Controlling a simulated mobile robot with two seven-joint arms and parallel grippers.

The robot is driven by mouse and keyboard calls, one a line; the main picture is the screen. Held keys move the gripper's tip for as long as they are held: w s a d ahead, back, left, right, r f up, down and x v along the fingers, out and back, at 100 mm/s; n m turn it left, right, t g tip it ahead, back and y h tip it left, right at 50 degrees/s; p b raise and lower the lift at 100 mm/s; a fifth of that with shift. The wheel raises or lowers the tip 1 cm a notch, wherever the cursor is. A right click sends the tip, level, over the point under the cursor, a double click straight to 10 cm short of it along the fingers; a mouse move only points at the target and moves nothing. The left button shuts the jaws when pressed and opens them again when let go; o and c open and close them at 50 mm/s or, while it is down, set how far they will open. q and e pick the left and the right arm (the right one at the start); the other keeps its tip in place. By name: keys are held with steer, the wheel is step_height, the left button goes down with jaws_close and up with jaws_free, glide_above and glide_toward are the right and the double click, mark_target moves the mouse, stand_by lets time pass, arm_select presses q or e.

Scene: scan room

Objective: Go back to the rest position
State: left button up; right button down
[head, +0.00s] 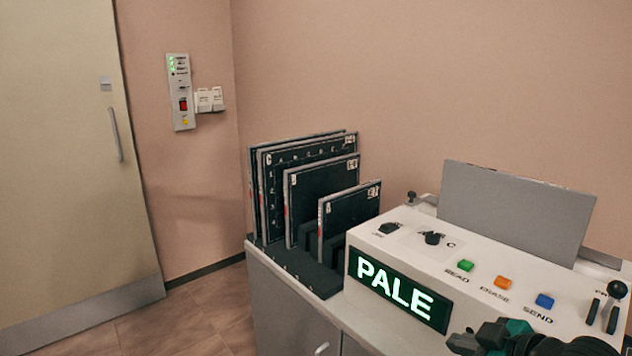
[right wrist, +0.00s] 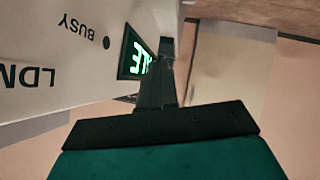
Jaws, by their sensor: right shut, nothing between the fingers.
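My right gripper (head: 474,340) is at the bottom right of the head view, in front of the white console (head: 405,218). Its fingers are together with nothing between them. In the right wrist view the closed dark fingers (right wrist: 166,55) point up the picture, close in front of the lit green sign (right wrist: 137,55). Whether they touch the console cannot be told. My left gripper is not in view.
The console bears a lit "PALE" sign (head: 402,290), a green button (head: 466,265), an orange button (head: 503,282), a blue button (head: 545,300) and a black-knobbed lever (head: 617,290). Dark plates (head: 318,193) stand in a rack to its left. Floor (head: 205,315) is clear by the door (head: 65,150).

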steer(key=s+a+f+m+h, duration=0.1)
steer(key=s+a+f+m, duration=0.2)
steer(key=s+f, duration=0.5)
steer(key=s+a+f+m+h+p, duration=0.1)
steer(key=s+a+f+m, duration=0.2)
steer(key=s+f, duration=0.6)
steer(key=shift+a+f+m+t+h, duration=0.2)
steer(key=shift+f+m+t+h, duration=0.1)
steer(key=shift+f+m+t, duration=0.15)
stand_by(0.5)
